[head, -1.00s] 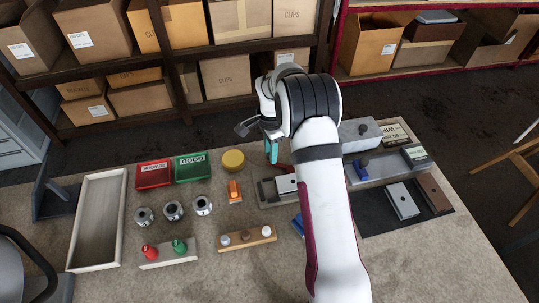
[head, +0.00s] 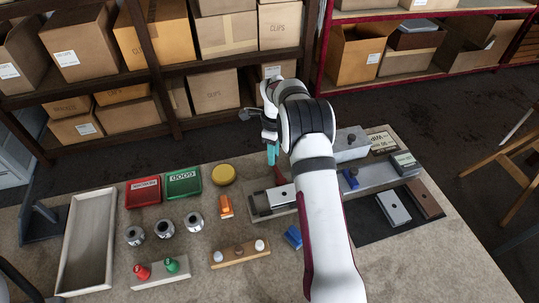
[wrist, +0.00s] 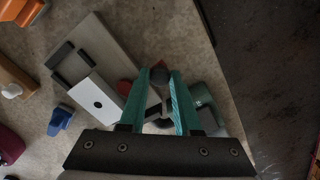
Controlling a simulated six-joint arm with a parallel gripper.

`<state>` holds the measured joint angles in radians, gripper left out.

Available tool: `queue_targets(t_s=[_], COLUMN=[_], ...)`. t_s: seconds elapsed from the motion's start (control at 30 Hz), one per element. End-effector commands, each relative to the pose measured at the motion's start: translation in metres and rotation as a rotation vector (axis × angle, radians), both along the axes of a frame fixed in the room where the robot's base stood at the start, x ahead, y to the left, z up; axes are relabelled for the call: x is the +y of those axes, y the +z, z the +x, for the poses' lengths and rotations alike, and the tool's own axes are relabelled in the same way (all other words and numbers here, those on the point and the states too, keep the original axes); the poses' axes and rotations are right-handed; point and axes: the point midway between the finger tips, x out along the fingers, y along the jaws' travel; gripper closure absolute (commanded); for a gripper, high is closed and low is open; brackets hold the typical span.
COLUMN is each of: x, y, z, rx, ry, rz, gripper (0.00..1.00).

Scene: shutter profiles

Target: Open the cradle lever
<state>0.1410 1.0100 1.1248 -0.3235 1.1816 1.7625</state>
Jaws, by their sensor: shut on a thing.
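The cradle is a grey base plate (head: 256,214) on the bench, with dark clamp pads (head: 262,200) and a pale block (head: 281,194) with a hole between them. Its red lever (head: 279,177) stands at the back, under my gripper (head: 272,158). A bit of red (wrist: 124,87) shows beside the left finger. The fingers hide most of the lever, and my arm covers the cradle's right part in the head view.
An orange piece (head: 225,207) and a yellow round tin (head: 223,175) lie left of the cradle. A blue piece (head: 292,237) lies in front. A grey fixture with a blue knob (head: 350,179) stands right of my arm. Shelves with boxes (head: 214,91) stand behind the bench.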

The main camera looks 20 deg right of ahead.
Motion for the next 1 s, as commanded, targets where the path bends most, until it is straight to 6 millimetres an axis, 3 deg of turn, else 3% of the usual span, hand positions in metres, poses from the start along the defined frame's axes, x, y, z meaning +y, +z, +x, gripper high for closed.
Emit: queue_targets(t_s=[0.3,0.87,0.9,1.0], x=[-0.0085,-0.0108,-0.0108,-0.0106], y=[0.0009,0.0009,0.0009,0.0007], z=[0.0012,0.001,0.001,0.0009], rx=[-0.003,-0.002,-0.002,-0.002], ry=[-0.118,-0.146,-0.145,-0.145], rz=[-0.001,-0.002,-0.002,-0.002], gripper=[1.0,1.0,0.65,0.47])
